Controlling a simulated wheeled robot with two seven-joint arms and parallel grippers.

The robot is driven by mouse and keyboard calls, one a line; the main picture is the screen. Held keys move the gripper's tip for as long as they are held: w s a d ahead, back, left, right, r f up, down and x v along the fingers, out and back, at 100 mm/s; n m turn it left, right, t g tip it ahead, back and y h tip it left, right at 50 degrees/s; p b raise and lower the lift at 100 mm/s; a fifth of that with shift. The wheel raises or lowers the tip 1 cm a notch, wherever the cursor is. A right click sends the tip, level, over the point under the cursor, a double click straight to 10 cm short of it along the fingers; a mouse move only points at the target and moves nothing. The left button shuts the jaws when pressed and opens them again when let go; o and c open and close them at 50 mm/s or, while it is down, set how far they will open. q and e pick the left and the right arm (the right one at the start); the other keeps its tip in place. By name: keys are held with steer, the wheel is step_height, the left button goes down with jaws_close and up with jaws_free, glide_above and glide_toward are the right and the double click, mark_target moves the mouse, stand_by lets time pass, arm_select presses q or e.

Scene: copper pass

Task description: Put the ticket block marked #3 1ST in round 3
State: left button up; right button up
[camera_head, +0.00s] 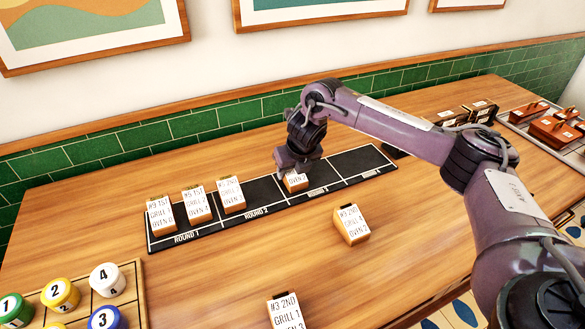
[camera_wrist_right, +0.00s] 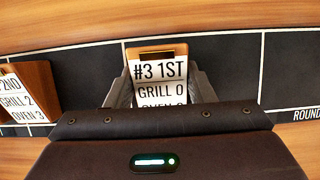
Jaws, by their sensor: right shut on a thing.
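The ticket block marked #3 1ST (camera_wrist_right: 160,80) is upright between the jaws of my right gripper (camera_head: 296,172), which is shut on it. In the head view only the lower front of this block (camera_head: 296,182) shows below the gripper. It is over the third section from the left of the black round board (camera_head: 268,192). I cannot tell whether its base touches the board. The wrist view shows the dark board (camera_wrist_right: 240,80) behind the block, with a white dividing line on each side. My left gripper is not in view.
Three ticket blocks (camera_head: 197,205) stand on the board's left part; its right end is clear. A 2ND block (camera_head: 351,224) and the #3 2ND block (camera_head: 286,311) stand on the table in front. Numbered coloured pieces (camera_head: 108,280) are at the lower left, a tray (camera_head: 530,122) at the right.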

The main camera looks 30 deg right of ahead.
mark_target(296, 176)
steer(key=o, duration=1)
steer(key=shift+o, duration=0.2)
steer(key=shift+r, duration=0.2)
steer(key=v, duration=0.5)
steer(key=shift+r, duration=0.3)
steer(key=p+v, duration=0.2)
steer(key=v, duration=0.4)
steer(key=shift+s+p, duration=0.15)
steer(key=shift+p, duration=0.2)
